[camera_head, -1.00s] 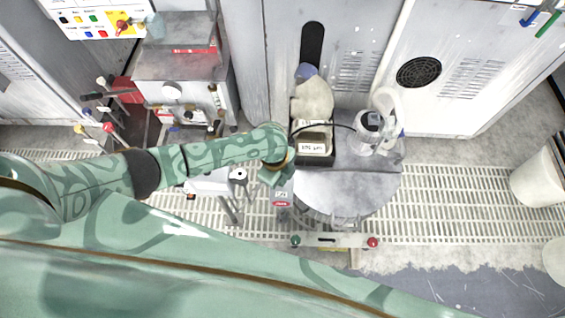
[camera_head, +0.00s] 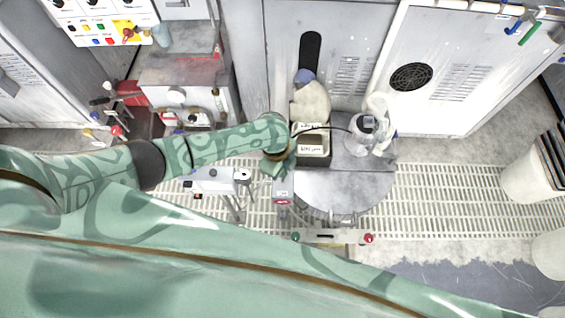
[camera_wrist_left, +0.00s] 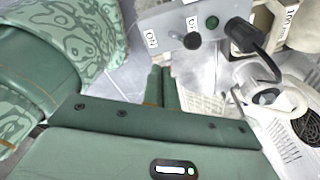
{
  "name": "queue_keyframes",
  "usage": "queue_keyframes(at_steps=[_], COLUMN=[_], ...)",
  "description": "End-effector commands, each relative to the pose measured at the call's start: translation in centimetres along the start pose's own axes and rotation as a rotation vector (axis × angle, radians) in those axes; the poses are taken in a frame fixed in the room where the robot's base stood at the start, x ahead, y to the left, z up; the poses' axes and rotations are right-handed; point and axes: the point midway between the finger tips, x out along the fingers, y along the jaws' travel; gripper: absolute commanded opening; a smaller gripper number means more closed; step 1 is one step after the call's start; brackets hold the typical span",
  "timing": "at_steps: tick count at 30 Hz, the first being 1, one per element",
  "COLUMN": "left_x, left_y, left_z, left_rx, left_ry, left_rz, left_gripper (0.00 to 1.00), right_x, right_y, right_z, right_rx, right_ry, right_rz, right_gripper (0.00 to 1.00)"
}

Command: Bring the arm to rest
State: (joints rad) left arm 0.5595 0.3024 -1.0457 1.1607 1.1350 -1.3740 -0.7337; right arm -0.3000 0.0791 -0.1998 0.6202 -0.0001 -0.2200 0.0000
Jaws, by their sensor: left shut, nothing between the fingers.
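My left arm, in a green patterned sleeve, comes in from the left in the head view. Its gripper (camera_head: 283,167) hangs at the front left of the round grey platen table (camera_head: 345,188). In the left wrist view the two green fingers (camera_wrist_left: 162,82) are together with nothing between them. Their tips lie just below a grey switch box (camera_wrist_left: 180,28) in that picture; I cannot tell the gap in depth. My right gripper is not in view.
A black tray (camera_head: 314,160) and a clear-and-white vessel (camera_head: 367,132) stand on the table. A bar with green and red knobs (camera_head: 330,237) is in front. A bench machine (camera_head: 190,85) is at the left. A white bin (camera_head: 528,180) is at the right; grated floor lies between.

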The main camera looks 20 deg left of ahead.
Motion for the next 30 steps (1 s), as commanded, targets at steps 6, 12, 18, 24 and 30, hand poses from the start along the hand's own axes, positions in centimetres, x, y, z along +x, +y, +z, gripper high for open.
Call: queue_keyframes(at_steps=[6,12,18,24,30], left_x=[-0.5,-0.5,-0.4,5.3,14.9], left_y=[0.0,0.0,0.1,3.7,17.3], left_z=[-0.1,-0.1,0.0,1.7,6.0], left_rx=[-0.001,0.000,-0.005,-0.358,-0.974], left_ry=[0.000,0.000,0.001,0.026,-0.005], left_rz=[0.001,0.001,0.000,-0.060,-0.141], left_gripper=[0.00,0.00,0.00,0.00,0.00], right_x=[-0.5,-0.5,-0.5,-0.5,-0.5], right_y=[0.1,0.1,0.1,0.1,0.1], right_z=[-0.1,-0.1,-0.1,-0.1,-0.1], right_rx=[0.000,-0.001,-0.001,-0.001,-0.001], right_ry=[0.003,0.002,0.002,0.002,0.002], right_rz=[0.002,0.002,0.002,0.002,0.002], right_gripper=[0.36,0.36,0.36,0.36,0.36])
